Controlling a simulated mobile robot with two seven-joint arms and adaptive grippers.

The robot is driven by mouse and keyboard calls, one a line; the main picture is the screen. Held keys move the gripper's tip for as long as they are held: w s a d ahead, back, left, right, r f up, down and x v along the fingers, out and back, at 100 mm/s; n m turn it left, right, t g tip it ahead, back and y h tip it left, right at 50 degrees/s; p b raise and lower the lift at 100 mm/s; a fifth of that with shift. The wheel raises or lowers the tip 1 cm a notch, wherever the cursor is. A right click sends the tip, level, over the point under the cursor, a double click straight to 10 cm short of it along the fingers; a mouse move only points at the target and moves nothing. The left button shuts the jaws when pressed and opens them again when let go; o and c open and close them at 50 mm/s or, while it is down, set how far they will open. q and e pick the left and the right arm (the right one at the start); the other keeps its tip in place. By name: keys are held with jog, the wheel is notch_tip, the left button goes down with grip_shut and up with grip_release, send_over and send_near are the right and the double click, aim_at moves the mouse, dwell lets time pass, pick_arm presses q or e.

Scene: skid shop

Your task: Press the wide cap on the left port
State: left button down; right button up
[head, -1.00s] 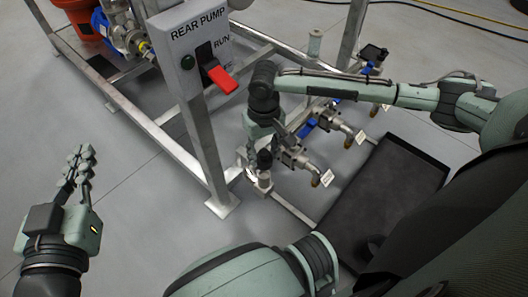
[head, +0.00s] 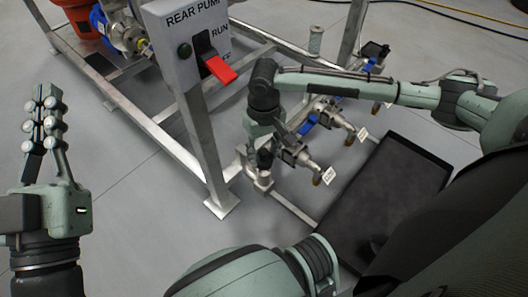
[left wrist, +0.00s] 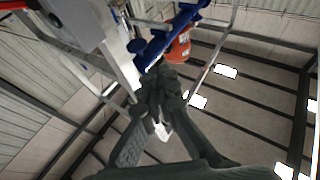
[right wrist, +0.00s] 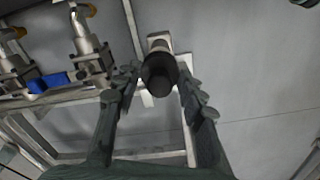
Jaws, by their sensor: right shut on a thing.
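The wide cap is a dark cylinder (right wrist: 160,75) between my right gripper's fingertips (right wrist: 160,88) in the right wrist view. In the head view the cap (head: 265,158) shows below the right gripper (head: 266,140), which points down. The left port, a pale metal fitting (head: 262,180), is directly below the cap; its metal also shows behind the cap in the right wrist view (right wrist: 158,42). I cannot tell whether the cap is seated. My left gripper (head: 42,105) is raised at the far left, away from the port. Its fingertips meet in the left wrist view (left wrist: 160,82), with nothing held.
Tagged valves (head: 300,158) stand just right of the port, with blue handles (head: 308,125). A black tray (head: 385,190) lies on the floor at right. The rear pump switch box (head: 190,45) with a red lever (head: 220,70) stands behind. Floor at left is clear.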

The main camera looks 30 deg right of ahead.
aim_at(264, 161)
jog(key=shift+f+b, duration=0.7)
jog(key=shift+b, duration=0.05)
pick_arm(q)
jog(key=shift+s+a+r+t+h, duration=0.1)
jog(key=shift+s+r+t+h, duration=0.05)
jog(key=shift+s+r+t, duration=0.45)
jog(key=shift+s+a+r+t+h, duration=0.2)
jog(key=shift+r+t, duration=0.25)
jog(key=shift+r, duration=0.35)
jog(key=shift+s+a+r+t+h, duration=0.1)
jog(key=shift+s+r+t+h, duration=0.05)
jog(key=shift+s+r+t, duration=0.5)
pick_arm(e)
jog(key=shift+f, duration=1)
pick_arm(q)
jog(key=shift+w, duration=0.15)
jog(key=shift+r+p, duration=1.55)
jog(key=shift+r+p, duration=0.75)
pick_arm(e)
jog(key=shift+f, duration=0.15)
pick_arm(q)
jog(key=shift+r+p, duration=0.7)
jog(key=shift+r, duration=0.05)
pick_arm(e)
jog(key=o, duration=0.9)
jog(key=shift+o, duration=0.3)
